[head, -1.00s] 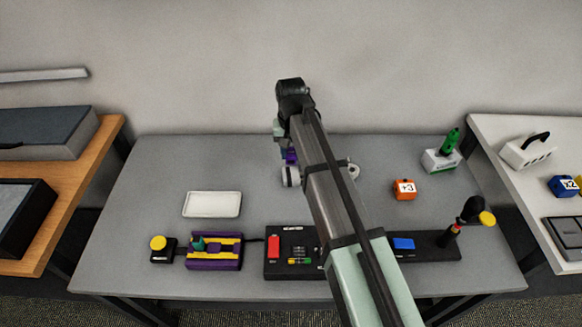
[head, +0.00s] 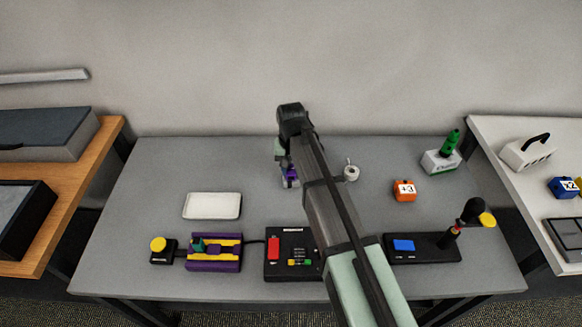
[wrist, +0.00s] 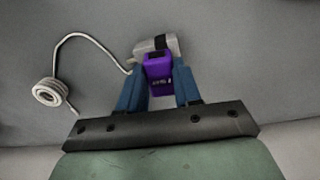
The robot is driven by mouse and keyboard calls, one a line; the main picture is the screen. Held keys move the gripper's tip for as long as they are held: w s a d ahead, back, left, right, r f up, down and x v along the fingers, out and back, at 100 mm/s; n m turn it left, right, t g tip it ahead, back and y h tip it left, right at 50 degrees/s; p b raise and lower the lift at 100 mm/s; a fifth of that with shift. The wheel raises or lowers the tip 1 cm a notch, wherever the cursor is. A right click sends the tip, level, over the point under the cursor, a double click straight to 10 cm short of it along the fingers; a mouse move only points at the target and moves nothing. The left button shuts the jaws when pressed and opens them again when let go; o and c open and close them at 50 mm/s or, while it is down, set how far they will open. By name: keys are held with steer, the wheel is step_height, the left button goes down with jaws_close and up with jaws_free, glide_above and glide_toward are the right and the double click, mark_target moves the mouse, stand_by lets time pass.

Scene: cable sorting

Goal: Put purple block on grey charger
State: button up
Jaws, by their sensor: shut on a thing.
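My gripper (wrist: 160,85) is shut on the purple block (wrist: 158,70), which sits between its blue fingers. The block also shows as a small purple patch below my gripper in the head view (head: 291,174). The grey charger (wrist: 148,46) lies just beyond the block in the wrist view, partly hidden by it. A white cable runs from the charger to a coil (wrist: 48,92). I cannot tell whether the block touches the charger. In the head view my gripper and arm cover most of the charger.
A white tray (head: 212,206), a purple-and-yellow device (head: 214,252) and a black panel with a red switch (head: 291,253) stand left and front. An orange block (head: 404,190), a green-topped box (head: 442,160) and a black joystick base (head: 425,247) stand right.

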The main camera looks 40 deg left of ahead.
mark_target(291, 171)
steer(key=o, duration=1)
steer(key=shift+o, duration=0.2)
step_height(291, 171, up, 12)
steer(key=shift+r, duration=0.1)
stand_by(0.4)
